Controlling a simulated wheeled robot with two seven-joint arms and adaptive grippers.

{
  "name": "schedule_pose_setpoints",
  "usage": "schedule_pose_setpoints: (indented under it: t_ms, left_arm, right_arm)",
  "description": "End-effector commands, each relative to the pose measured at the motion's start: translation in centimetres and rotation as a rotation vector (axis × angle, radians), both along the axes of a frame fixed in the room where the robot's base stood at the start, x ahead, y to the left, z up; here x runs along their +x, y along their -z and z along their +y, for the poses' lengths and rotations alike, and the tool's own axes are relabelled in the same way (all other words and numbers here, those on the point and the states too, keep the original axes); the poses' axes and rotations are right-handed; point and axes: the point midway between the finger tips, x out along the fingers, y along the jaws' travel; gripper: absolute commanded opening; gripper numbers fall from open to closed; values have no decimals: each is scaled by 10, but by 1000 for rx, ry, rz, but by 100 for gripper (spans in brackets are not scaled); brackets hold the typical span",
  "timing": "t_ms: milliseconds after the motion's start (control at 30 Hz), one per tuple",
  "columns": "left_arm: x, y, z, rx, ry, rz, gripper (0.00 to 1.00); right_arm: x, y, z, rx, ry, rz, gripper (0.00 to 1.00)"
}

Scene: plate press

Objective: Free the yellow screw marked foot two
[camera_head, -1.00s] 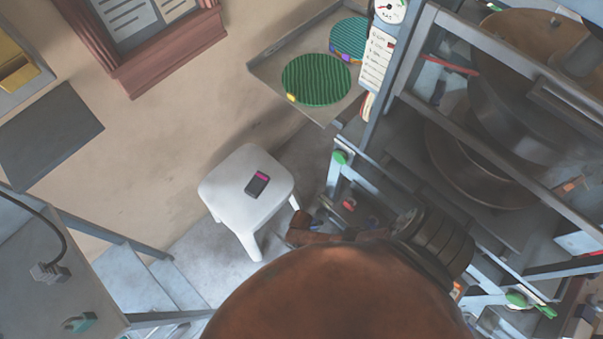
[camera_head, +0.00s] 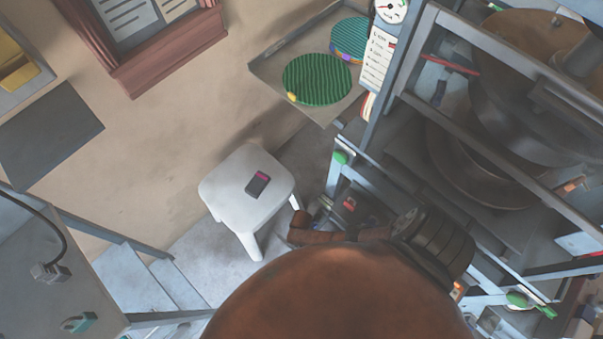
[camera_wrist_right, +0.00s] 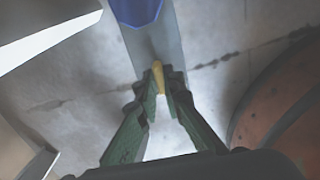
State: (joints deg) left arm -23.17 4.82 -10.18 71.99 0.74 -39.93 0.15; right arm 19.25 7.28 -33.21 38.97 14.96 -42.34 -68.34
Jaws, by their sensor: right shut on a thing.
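In the right wrist view, my right gripper (camera_wrist_right: 158,92) has green fingers closed around a small yellow piece, which looks like the yellow screw (camera_wrist_right: 157,74). The screw sits at a grey metal bar (camera_wrist_right: 155,45) with a rounded blue part (camera_wrist_right: 138,9) above it in the picture. No marking on the screw is readable, and whether it is still seated in the foot cannot be told. In the head view my right gripper and the screw are hidden. My left gripper is in neither view.
A white stool (camera_head: 225,188) with a dark handheld device (camera_head: 258,184) stands left of the press frame (camera_head: 500,55). A tray (camera_head: 268,82) holding green ribbed discs (camera_head: 316,79) is behind it.

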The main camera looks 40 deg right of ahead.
Motion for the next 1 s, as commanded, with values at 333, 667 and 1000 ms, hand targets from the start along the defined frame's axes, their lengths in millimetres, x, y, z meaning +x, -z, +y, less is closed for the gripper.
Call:
schedule_pose_setpoints:
  t_ms: [333, 667, 1000]
  left_arm:
    - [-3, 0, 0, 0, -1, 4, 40]
    - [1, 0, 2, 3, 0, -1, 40]
    - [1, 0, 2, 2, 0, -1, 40]
  right_arm:
    - [0, 0, 0, -1, -2, 1, 20]
    - [0, 0, 0, 0, 0, 0, 25]
    - [0, -17, 0, 2, 0, -1, 25]
